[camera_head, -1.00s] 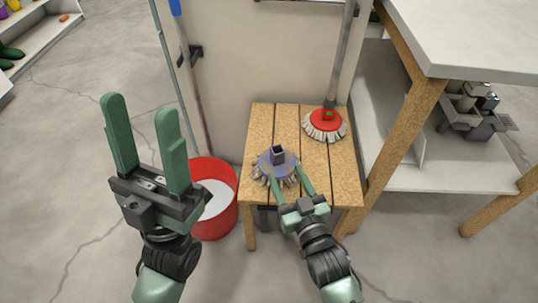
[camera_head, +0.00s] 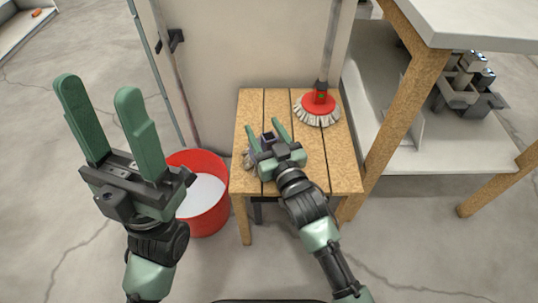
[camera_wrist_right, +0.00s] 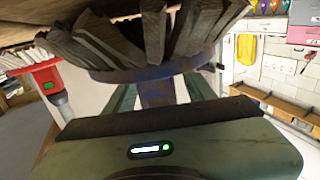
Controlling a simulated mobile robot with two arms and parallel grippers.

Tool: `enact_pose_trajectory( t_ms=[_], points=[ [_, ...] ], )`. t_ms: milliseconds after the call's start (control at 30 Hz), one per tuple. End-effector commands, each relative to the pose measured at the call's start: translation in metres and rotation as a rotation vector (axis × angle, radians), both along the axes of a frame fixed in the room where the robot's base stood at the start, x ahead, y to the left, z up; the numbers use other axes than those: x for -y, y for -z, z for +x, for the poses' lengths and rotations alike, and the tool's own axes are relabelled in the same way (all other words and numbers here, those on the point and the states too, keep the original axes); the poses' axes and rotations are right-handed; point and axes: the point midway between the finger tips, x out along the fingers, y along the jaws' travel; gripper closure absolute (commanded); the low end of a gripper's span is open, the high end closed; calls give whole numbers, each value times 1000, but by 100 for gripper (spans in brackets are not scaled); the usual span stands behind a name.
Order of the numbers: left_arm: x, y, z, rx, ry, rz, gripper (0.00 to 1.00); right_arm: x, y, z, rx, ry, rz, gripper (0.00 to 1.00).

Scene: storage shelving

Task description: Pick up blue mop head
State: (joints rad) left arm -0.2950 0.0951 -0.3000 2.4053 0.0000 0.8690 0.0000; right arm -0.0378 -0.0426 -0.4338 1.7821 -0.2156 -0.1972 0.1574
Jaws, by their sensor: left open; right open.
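The blue mop head (camera_head: 249,160) lies on the wooden stool (camera_head: 325,175), mostly hidden behind my right gripper (camera_head: 265,129) in the head view. Its grey bristles and dark socket show around the gripper. In the right wrist view its blue disc (camera_wrist_right: 150,72) and bristles fill the top, and its blue socket (camera_wrist_right: 157,92) stands between the two green fingers of my right gripper. The right gripper is open around the socket; I cannot tell whether the fingers touch it. My left gripper (camera_head: 100,105) is open and empty, raised at the left.
A red mop head (camera_head: 319,110) on a pole stands at the stool's back right. A red bucket (camera_head: 205,165) stands left of the stool. A shelf with a wooden post (camera_head: 395,125) is close on the right. Poles lean on the white panel behind.

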Motion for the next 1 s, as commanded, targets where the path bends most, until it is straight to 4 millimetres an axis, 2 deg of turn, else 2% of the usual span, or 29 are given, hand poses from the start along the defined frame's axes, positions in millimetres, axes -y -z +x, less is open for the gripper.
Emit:
enact_pose_trajectory(
  t_ms=[100,300,1000],
  points=[
    [0,-1,0,0,0,0,46,0,0,0,0,0,0,45],
    [0,-1,0,0,0,0,46,0,0,0,0,0,0,100],
    [0,0,0,-1,1,0,46,0,0,-1,-1,0,-1,100]
  ],
)
